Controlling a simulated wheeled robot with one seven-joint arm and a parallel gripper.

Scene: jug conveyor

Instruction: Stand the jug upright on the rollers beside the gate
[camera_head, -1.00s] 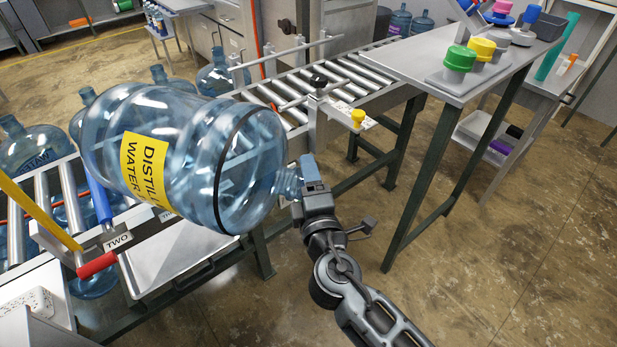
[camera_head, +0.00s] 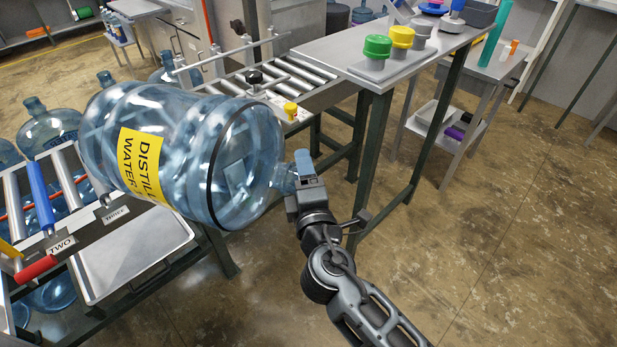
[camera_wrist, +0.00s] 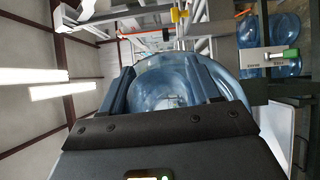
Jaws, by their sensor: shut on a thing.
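A large clear blue jug (camera_head: 190,150) with a yellow "DISTILL... WATER" label is held in the air, lying nearly on its side. Its neck points right in the head view, its base left. My gripper (camera_head: 296,176) is shut on the neck; the far finger is partly hidden. In the wrist view the jug (camera_wrist: 165,75) fills the space between my fingers. Roller sections show behind the jug (camera_head: 300,78) and at the left (camera_head: 66,175); the jug hides the stretch between. A bar with a black knob and a yellow knob (camera_head: 290,109) crosses the rear rollers, possibly the gate.
Levers with blue and red handles (camera_head: 38,268) stand by the left rollers, with "TWO" and "THREE" labels. A metal tray (camera_head: 130,255) is below the jug. Other jugs (camera_head: 48,125) stand behind. A table (camera_head: 330,50) with coloured caps is at right. Floor at lower right is clear.

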